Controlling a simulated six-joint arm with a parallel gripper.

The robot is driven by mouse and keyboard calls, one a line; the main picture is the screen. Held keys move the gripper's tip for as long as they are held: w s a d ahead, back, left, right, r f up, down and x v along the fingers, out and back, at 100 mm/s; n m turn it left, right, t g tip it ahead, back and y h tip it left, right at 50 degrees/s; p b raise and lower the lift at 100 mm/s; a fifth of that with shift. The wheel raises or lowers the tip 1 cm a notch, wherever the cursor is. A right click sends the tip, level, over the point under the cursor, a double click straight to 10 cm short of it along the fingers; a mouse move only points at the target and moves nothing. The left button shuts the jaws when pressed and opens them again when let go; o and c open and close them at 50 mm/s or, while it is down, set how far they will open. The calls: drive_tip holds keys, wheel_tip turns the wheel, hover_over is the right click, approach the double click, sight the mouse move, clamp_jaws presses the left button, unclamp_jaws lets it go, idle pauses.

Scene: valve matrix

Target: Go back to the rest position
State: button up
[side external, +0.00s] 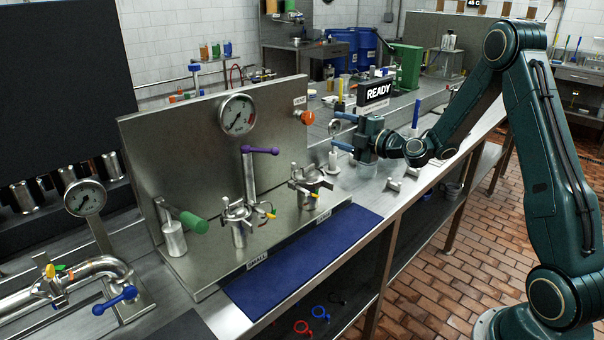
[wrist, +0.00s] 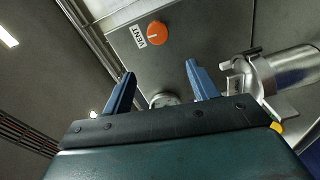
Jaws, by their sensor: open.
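My gripper (side external: 342,132) is at the right end of the steel valve panel (side external: 190,140) in the side view, its blue fingers pointing left toward the panel. In the wrist view my gripper (wrist: 158,85) shows two blue fingers spread apart with nothing held between them. The orange VENT knob (side external: 307,118) is on the panel's right edge, apart from the fingers; it also shows in the wrist view (wrist: 158,33), beyond the fingertips. A round gauge-like part (wrist: 163,100) shows between the fingers in the wrist view, partly hidden by my gripper.
A blue mat (side external: 300,262) lies in front. A READY sign (side external: 377,93) stands behind my gripper. The tiled aisle (side external: 450,270) is open.

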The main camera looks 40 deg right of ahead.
drive_tip(key=s+a+r+m+g+y, duration=0.1)
drive_tip(key=s+a+r+g, duration=0.15)
drive_tip(key=a, duration=0.25)
drive_tip(key=s+a+r+g+y, duration=0.1)
drive_tip(key=s+a+g+y, duration=0.1)
drive_tip(key=s+a, duration=0.3)
drive_tip(key=s+a+r+m+g+y, duration=0.1)
drive_tip(key=s+a+r+g, duration=0.1)
drive_tip(key=a, duration=0.4)
drive_tip(key=s+m+g+h, duration=0.4)
drive_tip(key=s+m, duration=1)
drive_tip(key=s, duration=1.2)
drive_tip(key=shift+s+m+g+h, duration=0.15)
drive_tip(key=shift+m+g+h, duration=0.2)
drive_tip(key=shift+g, duration=0.5)
drive_tip(key=shift+f, duration=0.1)
